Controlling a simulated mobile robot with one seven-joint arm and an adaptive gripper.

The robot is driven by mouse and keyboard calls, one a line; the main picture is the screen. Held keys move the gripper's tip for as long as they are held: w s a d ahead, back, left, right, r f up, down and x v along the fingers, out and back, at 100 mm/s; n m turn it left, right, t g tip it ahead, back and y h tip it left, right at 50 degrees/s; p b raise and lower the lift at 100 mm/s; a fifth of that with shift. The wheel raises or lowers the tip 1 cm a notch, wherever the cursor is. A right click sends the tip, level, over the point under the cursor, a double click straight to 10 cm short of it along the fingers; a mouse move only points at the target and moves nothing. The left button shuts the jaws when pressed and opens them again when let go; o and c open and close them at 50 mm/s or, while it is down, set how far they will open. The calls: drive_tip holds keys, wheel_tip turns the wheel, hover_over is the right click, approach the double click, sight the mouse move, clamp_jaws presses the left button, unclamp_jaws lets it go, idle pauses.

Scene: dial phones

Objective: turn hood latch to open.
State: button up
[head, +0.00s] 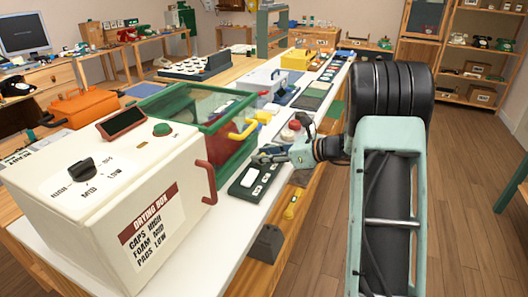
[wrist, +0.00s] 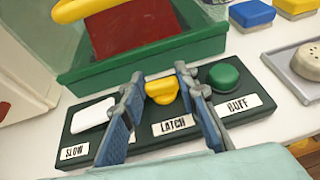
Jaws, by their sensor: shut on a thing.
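The hood latch is a yellow knob (wrist: 161,91) above the LATCH label on a dark green control panel (wrist: 76,153). In the head view the panel (head: 238,190) lies on the white bench, in front of the green-framed hood (head: 215,145). My gripper (wrist: 160,80) has one blue-grey finger on each side of the knob and is shut on it. In the head view my gripper (head: 268,157) reaches in from the right and hides the knob. The hood's clear lid looks down, with a yellow handle (head: 243,130).
The panel also has a white switch (wrist: 93,114) over SLOW and a green button (wrist: 223,76) over BUFF. A cream drying box (head: 110,200) with a red handle stands at the left. Blue and yellow blocks (wrist: 252,14) and a grey tray (wrist: 290,77) lie at the right.

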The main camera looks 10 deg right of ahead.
drive_tip(key=shift+w+r+n+g+y+p, duration=0.1)
drive_tip(key=shift+n+g+y+p, duration=0.3)
drive_tip(key=shift+n, duration=0.1)
drive_tip(key=o, duration=1.1)
drive_tip(key=shift+o, duration=0.2)
drive_tip(key=v, duration=1.2)
